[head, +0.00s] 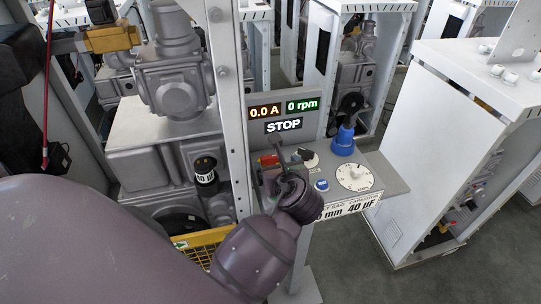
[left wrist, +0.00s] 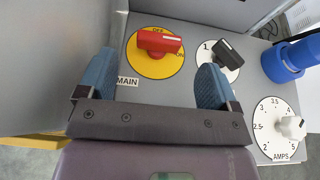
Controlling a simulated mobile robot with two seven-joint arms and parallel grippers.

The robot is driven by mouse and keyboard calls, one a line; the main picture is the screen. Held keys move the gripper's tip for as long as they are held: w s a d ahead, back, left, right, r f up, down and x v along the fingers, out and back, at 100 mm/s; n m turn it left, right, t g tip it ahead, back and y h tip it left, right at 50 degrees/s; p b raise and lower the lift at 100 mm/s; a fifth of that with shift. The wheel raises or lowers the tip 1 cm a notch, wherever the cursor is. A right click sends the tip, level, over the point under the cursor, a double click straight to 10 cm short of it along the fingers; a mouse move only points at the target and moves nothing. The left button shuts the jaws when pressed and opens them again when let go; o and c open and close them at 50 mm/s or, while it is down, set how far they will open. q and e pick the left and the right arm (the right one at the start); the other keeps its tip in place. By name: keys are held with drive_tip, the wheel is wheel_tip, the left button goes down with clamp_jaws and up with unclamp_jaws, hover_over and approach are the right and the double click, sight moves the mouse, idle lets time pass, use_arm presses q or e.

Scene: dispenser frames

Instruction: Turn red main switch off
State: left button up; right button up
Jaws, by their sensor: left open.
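The red main switch (left wrist: 160,41) sits on a round yellow plate (left wrist: 150,66) marked OFF at the top and ON at the right, beside a MAIN label. Its handle lies roughly crosswise, with one end toward ON. It also shows in the head view (head: 268,160), partly hidden by my gripper. My left gripper (left wrist: 156,65) is open, its two blue-padded fingers apart. In the wrist view the switch appears between and just beyond the fingertips. I see no contact. In the head view the left gripper (head: 284,163) is over the left part of the panel.
A black selector knob (left wrist: 229,49), a blue plug (left wrist: 290,60) and a white AMPS dial (left wrist: 278,128) are right of the switch. A display (head: 284,126) reads STOP. A white frame post (head: 228,90) stands left of the panel.

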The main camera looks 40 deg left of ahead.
sight(271, 158)
use_arm(q)
drive_tip(key=x, duration=0.7)
drive_tip(key=shift+d, duration=0.1)
drive_tip(key=c, duration=0.9)
